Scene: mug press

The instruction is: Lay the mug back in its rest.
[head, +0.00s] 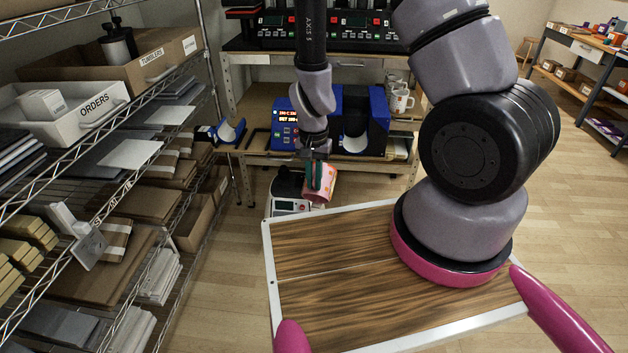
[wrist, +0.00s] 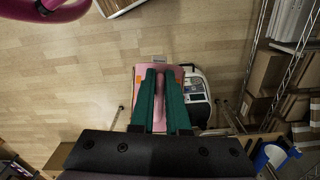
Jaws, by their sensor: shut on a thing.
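A pink mug with orange patches (head: 322,183) hangs in my gripper (head: 314,182), in front of the bench and above the floor. The green fingers are shut on it; in the wrist view the mug (wrist: 142,76) shows around and between the fingers (wrist: 160,75). Which part of the mug they grip is hard to tell. A blue cradle with a pale curved inside (head: 222,133), which looks like the rest, stands at the bench's left end, left of my gripper. It is empty. It also shows at the lower right of the wrist view (wrist: 272,156).
The blue press (head: 376,122) stands on the bench behind my gripper. A white and black device with a small display (head: 290,206) is low beside the mug. White mugs (head: 400,101) stand right of the press. A wire shelf (head: 120,180) with boxes fills the left.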

